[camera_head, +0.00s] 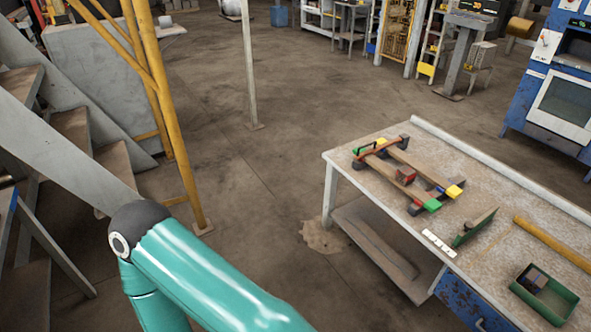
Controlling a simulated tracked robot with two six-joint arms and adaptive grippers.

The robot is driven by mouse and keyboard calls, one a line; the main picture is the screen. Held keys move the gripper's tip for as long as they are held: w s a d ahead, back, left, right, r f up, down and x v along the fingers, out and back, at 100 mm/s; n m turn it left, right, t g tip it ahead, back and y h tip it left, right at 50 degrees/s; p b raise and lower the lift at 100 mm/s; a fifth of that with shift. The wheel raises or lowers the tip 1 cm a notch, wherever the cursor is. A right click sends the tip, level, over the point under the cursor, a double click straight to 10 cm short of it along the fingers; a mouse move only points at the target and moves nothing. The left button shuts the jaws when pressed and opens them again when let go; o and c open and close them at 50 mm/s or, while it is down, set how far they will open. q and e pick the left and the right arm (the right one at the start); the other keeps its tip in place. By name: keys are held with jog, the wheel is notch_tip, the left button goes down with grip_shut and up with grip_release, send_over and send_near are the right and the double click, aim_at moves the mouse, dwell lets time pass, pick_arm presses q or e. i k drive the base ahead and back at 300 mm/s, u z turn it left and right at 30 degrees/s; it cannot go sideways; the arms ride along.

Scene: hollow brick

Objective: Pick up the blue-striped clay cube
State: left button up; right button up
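A small dark cube (535,279) with brownish and bluish-grey faces sits inside a green open tray (537,309) at the near right of the workbench. It is too small to tell for sure whether it has blue stripes. A reddish block (405,176) sits on a wooden frame (392,162) with coloured corners, toward the back left of the bench. Only a teal link of my arm shows, at the lower left, well away from the bench. Neither of my grippers is in view.
The workbench (480,185) has a raised back edge. A green plate (474,227) stands tilted mid-bench, and a yellow bar (555,243) lies behind the tray. Stairs (72,125) and a yellow post (172,110) stand at left. The floor between is clear.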

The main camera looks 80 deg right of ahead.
aim_at(533, 282)
jog(key=u, duration=0.15)
jog(key=i, duration=0.2)
jog(key=z, duration=3.05)
jog(key=i, duration=0.3)
jog(key=z, duration=2.1)
jog(key=i, duration=1.7)
jog(key=u, duration=0.45)
